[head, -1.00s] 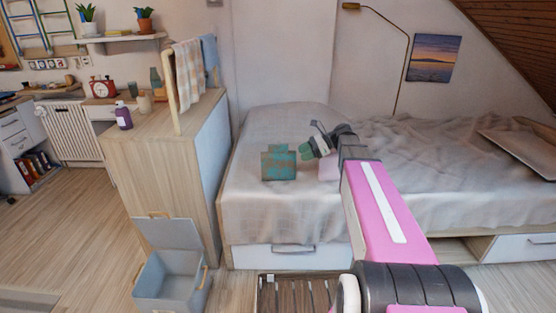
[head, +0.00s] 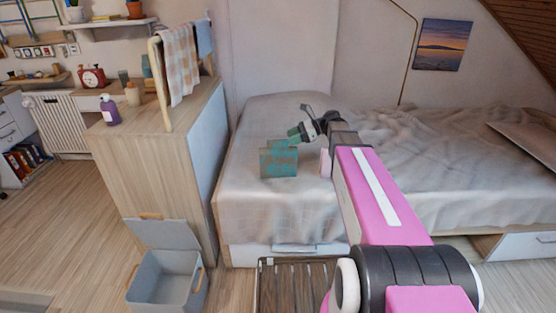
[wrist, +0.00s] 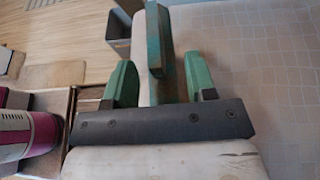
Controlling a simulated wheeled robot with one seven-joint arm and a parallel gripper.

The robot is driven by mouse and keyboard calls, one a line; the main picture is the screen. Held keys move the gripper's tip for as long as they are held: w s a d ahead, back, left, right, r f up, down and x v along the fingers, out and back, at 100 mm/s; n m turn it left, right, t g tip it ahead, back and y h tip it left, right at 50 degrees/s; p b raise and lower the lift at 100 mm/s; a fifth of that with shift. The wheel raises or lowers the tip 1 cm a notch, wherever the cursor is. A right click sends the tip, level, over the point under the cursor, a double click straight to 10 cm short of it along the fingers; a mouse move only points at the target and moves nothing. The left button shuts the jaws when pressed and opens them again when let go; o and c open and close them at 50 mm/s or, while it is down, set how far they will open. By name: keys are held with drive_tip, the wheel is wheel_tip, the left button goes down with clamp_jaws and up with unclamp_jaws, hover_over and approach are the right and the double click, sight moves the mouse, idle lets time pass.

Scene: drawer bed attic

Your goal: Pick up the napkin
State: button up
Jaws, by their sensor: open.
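A teal, brown-flecked upright piece (head: 279,163) stands on the near left part of the bed; it may be the napkin, but I cannot tell for sure. My gripper (head: 298,133) is just above it and to its right, with open green fingers. In the wrist view the teal piece (wrist: 159,40) shows in the gap between the two fingers of my gripper (wrist: 157,72), beyond the dark palm bar. I cannot tell whether either finger touches it. A checked cloth (head: 178,70) hangs on a wooden rack at the left.
The bed (head: 270,215) has a rumpled cover, clear around the teal piece. A wooden cabinet (head: 150,165) stands left of the bed with a purple bottle (head: 110,111) on top. A grey lidded box (head: 165,282) is open on the floor. A slatted drawer (head: 300,285) lies before the bed.

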sight(286, 140)
drive_tip(key=shift+s+x, duration=0.15)
drive_tip(key=shift+x, duration=1.3)
drive_tip(key=shift+s+x, duration=0.15)
drive_tip(key=shift+x, duration=1.25)
clamp_jaws()
